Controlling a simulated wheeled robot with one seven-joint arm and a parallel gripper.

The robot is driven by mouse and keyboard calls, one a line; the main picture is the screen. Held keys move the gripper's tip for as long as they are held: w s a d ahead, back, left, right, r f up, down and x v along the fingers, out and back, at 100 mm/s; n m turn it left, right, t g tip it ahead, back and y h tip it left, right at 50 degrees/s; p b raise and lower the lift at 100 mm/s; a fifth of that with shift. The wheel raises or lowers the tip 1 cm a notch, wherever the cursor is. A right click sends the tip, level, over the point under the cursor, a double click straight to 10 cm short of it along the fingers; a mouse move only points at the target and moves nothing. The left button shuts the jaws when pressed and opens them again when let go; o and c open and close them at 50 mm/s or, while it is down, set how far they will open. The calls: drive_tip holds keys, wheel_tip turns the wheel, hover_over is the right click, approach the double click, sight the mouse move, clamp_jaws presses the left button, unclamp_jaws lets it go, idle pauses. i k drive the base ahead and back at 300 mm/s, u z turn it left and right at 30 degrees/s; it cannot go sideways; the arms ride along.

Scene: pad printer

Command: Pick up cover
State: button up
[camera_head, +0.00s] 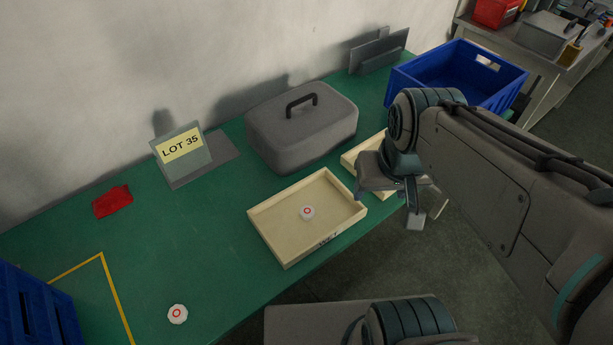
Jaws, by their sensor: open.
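The grey cover (290,138), a rounded box shape with a dark arched handle (301,101) on top, sits upright on the green bench top near the wall. My gripper (388,206) is at the bench's front edge, to the right of the cover and nearer the camera, apart from it. Its fingers are spread, and I see nothing between them. My arm reaches in from the right. My gripper partly hides a small wooden tray (352,160).
A larger wooden tray (280,258) holds a white round piece (308,212) with a red ring; a similar piece (177,314) lies at front left. A LOT 35 sign (180,149), red item (113,201) and blue crates (440,78) stand around. Green bench is free at centre left.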

sight(290, 132)
drive_tip(key=u, duration=1.2)
drive_tip(key=k, duration=0.8)
drive_tip(key=z, duration=0.7)
drive_tip(key=i, duration=1)
drive_tip(key=u, duration=0.05)
